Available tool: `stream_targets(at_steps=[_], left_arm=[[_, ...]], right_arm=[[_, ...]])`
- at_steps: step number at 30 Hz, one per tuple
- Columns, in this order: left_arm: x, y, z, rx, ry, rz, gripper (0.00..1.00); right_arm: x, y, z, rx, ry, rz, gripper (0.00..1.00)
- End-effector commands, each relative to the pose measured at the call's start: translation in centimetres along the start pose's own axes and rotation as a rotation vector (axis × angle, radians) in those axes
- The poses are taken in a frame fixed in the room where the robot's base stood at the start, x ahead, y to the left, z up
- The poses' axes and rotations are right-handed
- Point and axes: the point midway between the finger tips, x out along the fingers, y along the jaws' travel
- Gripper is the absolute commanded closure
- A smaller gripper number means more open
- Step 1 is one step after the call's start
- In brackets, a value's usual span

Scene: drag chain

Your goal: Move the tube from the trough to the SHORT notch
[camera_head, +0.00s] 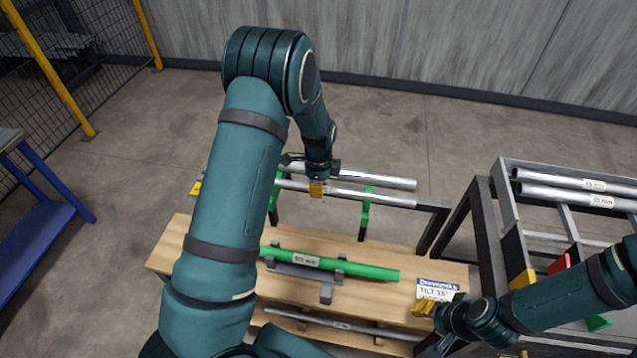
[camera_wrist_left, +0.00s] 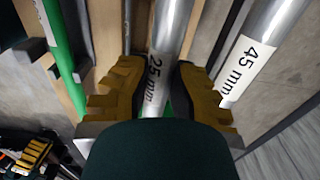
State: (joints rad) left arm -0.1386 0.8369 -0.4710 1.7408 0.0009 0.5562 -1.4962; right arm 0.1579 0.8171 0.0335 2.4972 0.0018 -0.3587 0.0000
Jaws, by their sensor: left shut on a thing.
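My left gripper (camera_head: 317,188) is shut on a silver tube (camera_head: 375,199) marked 25 mm; this tube also shows between the yellow fingers in the left wrist view (camera_wrist_left: 171,45). The tube lies across green supports (camera_head: 365,212) behind the wooden bench; I cannot tell if it is lifted. Beside it, farther back, lies another silver tube (camera_head: 385,181), marked 45 mm in the wrist view (camera_wrist_left: 258,45). A green tube (camera_head: 360,270) lies on grey holders on the bench. My right gripper (camera_head: 425,325) is open and empty at the bench's front right. No SHORT marking can be read.
The wooden bench (camera_head: 440,270) carries a blue-and-white sign (camera_head: 436,290). A silver rod (camera_head: 345,326) lies along its front. A metal rack (camera_head: 508,210) with several silver tubes stands at right. A blue table (camera_head: 35,220) is at far left. The floor behind is clear.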

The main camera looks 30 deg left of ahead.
Motion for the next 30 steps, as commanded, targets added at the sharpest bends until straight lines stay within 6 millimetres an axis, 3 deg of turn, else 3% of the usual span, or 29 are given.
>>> stream_targets(at_steps=[15,28,29,30], left_arm=[[4.6,0.0,0.0,0.000,0.000,-0.001,1.00],[5.0,-0.1,0.0,0.000,0.000,-0.002,1.00],[5.0,-0.1,0.0,0.000,0.000,-0.002,0.69],[5.0,0.0,0.0,0.000,0.000,-0.001,0.55]], right_arm=[[3.6,1.2,0.4,0.001,0.001,0.006,0.53],[4.0,1.4,0.5,0.001,0.002,0.007,0.53],[4.0,1.4,0.5,0.001,0.002,0.007,0.53],[4.0,1.4,0.5,0.001,0.001,0.007,0.53]])
